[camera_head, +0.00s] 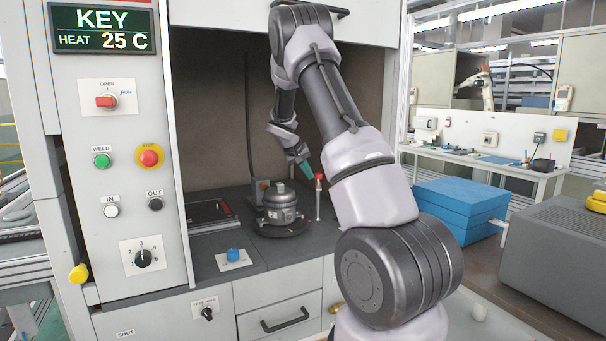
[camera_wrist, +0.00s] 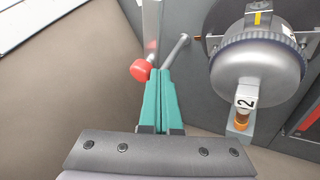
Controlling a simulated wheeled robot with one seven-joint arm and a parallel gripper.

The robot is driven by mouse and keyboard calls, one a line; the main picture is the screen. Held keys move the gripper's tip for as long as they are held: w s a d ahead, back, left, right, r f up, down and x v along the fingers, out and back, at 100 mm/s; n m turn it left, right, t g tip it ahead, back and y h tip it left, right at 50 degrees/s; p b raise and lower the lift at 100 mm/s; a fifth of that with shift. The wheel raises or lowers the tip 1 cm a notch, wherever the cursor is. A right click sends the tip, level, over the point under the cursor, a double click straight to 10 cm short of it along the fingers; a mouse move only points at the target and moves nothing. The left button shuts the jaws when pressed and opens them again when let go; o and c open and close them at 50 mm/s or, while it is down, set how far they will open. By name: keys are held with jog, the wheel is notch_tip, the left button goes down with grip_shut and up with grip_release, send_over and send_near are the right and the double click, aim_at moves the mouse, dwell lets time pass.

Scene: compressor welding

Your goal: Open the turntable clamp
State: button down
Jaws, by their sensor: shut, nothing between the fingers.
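The clamp's red knob (camera_head: 319,177) tops a slim upright metal post (camera_head: 318,205) right of the turntable (camera_head: 265,229). A grey compressor (camera_head: 281,202) stands upright on the turntable. My gripper (camera_head: 310,172) has its green fingers shut and empty, just left of the red knob. In the wrist view the fingertips (camera_wrist: 161,72) lie beside the red knob (camera_wrist: 141,70), between it and a metal rod (camera_wrist: 175,50). I cannot tell whether they touch the knob. The compressor's rounded body (camera_wrist: 257,68) is to the right there.
A control panel (camera_head: 120,215) with knobs and buttons stands at the left. The welding cabinet's back wall (camera_head: 215,120) is behind the arm. A blue button (camera_head: 233,255) is on the counter in front. Blue boxes (camera_head: 460,203) stand outside at the right.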

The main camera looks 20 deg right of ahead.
jog(key=s+d+n, duration=0.1)
jog(key=d+n+t, duration=0.1)
jog(key=shift+s+d+n+y, duration=0.15)
jog(key=shift+s+n+y, duration=0.15)
jog(key=shift+s+y, duration=0.1)
jog(key=shift+s+d+n+t+y, duration=0.2)
jog(key=shift+d+n+t, duration=0.1)
jog(key=shift+d, duration=0.2)
jog(key=shift+s+d+n+t+y, duration=0.1)
jog(key=shift+s+d+n+t, duration=0.15)
jog(key=shift+d, duration=0.2)
jog(key=shift+s+d+n+t+y, duration=0.1)
jog(key=shift+s+d+n+t, duration=0.05)
jog(key=shift+d+n, duration=0.3)
jog(key=shift+d, duration=0.15)
